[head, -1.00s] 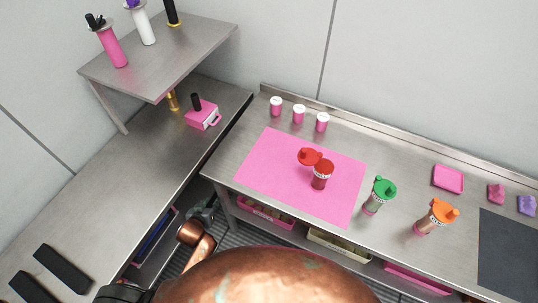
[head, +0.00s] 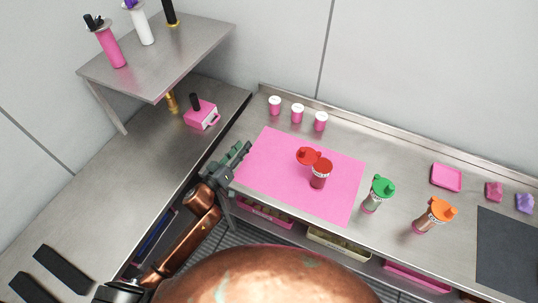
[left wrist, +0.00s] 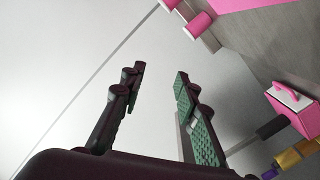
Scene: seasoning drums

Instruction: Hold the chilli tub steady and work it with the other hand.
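The chilli tub (head: 320,177), a small shaker with a red top, stands upright on the pink mat (head: 270,180). A red cap part (head: 307,155) shows at its upper left; I cannot tell whether it is hinged on. My left gripper (head: 243,152) is at the left edge of the mat, apart from the tub. In the left wrist view its two fingers (left wrist: 160,72) are spread with nothing between them. The tub does not show in the left wrist view. My right gripper is not in view.
A green-topped shaker (head: 378,193) and an orange-topped shaker (head: 434,215) stand right of the mat. Several small pink pots (head: 297,113) line the back. A pink box (head: 201,114) sits on the left counter under a raised shelf (head: 160,60). The mat's left part is clear.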

